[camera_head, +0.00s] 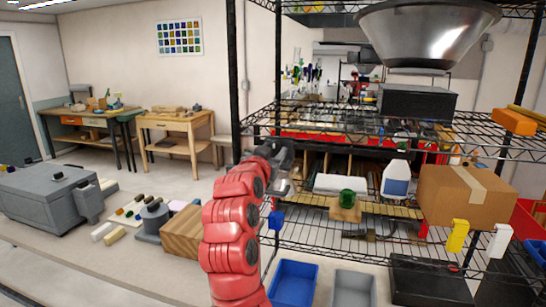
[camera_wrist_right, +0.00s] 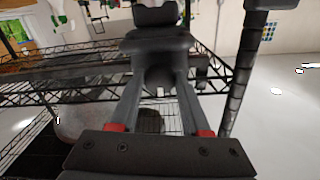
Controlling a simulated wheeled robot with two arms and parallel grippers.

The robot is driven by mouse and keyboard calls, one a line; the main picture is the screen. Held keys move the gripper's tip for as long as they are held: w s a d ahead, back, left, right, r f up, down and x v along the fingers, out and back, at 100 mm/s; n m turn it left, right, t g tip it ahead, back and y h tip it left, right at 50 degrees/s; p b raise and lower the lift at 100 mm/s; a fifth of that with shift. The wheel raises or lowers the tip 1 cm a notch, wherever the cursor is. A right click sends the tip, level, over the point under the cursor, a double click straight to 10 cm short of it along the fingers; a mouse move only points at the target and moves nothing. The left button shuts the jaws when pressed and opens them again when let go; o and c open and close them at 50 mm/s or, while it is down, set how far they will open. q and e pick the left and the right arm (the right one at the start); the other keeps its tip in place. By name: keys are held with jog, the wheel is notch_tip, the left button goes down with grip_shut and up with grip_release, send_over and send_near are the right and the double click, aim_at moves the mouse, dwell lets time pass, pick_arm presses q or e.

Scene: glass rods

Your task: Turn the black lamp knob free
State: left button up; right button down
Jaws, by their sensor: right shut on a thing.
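My right gripper (camera_head: 280,157) is at the end of the red arm, by the left end of the wire shelving in the head view. In the right wrist view its two grey fingers (camera_wrist_right: 159,85) close in on a dark, rounded part (camera_wrist_right: 158,52), which I take to be the black lamp knob. A dark block (camera_wrist_right: 156,15) shows beyond it. The gripper is shut on this dark part; the contact itself is hard to make out, and the knob is not distinct in the head view. My left gripper is not in view.
A wire shelf (camera_head: 484,139) fills the right side, with a black post (camera_head: 240,75) close to my right arm. On the shelving are a cardboard box (camera_head: 466,194), a white bottle (camera_head: 396,179) and a green item (camera_head: 347,197). A large metal shade (camera_head: 428,32) is above.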

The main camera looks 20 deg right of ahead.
jog(key=shift+c, duration=1.8)
grip_release()
jog(key=shift+s+a+f, duration=0.1)
jog(key=shift+s+a, duration=0.15)
jog(key=shift+s, duration=0.05)
jog(key=b+v, duration=0.6)
jog(key=v, duration=1)
jog(key=shift+s+a, duration=0.2)
jog(key=shift+s, duration=0.1)
